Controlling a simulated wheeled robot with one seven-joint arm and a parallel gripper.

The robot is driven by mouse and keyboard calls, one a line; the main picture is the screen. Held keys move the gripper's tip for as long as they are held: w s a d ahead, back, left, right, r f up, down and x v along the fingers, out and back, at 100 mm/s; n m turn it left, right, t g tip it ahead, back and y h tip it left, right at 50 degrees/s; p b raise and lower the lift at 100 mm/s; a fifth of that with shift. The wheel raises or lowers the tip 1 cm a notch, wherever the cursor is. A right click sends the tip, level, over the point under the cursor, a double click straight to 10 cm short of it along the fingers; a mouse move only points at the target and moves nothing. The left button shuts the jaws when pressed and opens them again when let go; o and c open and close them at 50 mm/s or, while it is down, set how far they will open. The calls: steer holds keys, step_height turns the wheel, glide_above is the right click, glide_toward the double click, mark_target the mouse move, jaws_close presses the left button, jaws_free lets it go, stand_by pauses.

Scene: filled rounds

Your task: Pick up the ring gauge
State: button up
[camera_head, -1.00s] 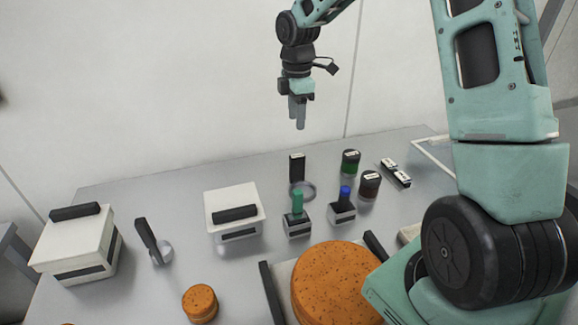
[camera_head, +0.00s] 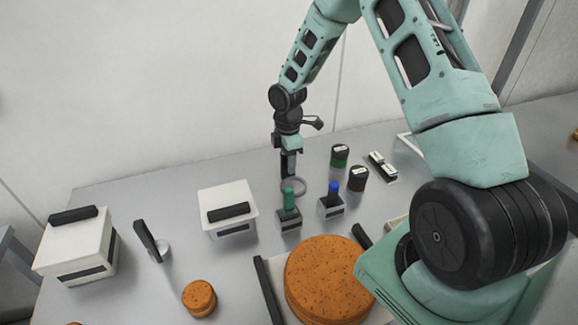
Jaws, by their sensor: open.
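The ring gauge is a grey ring (camera_head: 304,185) lying on the grey table, with a dark block-like handle upright at its back. My gripper (camera_head: 288,172) points straight down at this handle, with its fingers low beside or around it. The jaws are open; the fingers and the handle overlap in the picture, so I cannot tell whether they touch. The front of the ring is partly hidden behind a green-handled stamp (camera_head: 289,210).
A blue-handled stamp (camera_head: 331,203) and dark jars with green (camera_head: 340,156) and brown (camera_head: 357,179) bands stand close at right. A white box (camera_head: 228,204) stands at left. Another black-handled tool (camera_head: 148,240) stands further left.

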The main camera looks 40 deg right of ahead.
steer(key=shift+f, duration=0.9)
steer(key=shift+c, duration=0.3)
jaws_close()
